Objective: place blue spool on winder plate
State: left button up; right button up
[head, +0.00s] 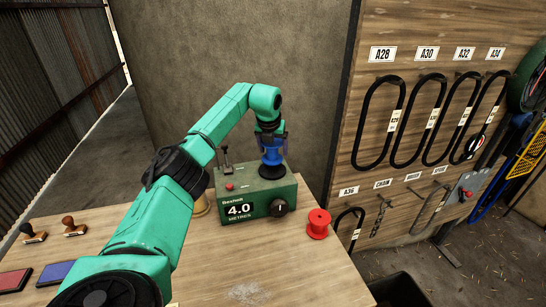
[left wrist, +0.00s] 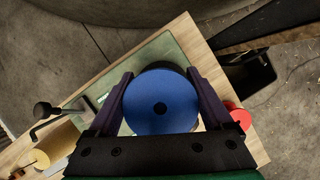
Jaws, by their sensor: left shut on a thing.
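The blue spool (head: 271,157) is at the tip of my left gripper (head: 272,143), over the black round winder plate (head: 272,171) on top of the green winder box (head: 243,192). The left gripper is shut on the spool; in the left wrist view its two purple fingers flank the blue disc (left wrist: 161,102). The spool looks upright. It sits on or just above the plate; I cannot tell whether they touch. In the left wrist view the spool hides the plate. My right gripper is not in view.
A red spool (head: 318,223) stands on the wooden table (head: 310,270) right of the winder box. A lever (head: 226,160) rises at the box's left. Stamps (head: 73,227) and ink pads (head: 55,272) lie at the left. A wooden board (head: 430,120) with belts stands at the right.

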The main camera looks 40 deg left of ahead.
aim_at(273, 157)
pick_arm(q)
notch_tip(273, 157, down, 3)
jog(key=shift+f+p, duration=0.1)
jog(key=shift+p, duration=0.2)
jog(key=shift+f, duration=0.25)
jog(key=shift+f, duration=0.1)
jog(key=o, duration=1.1)
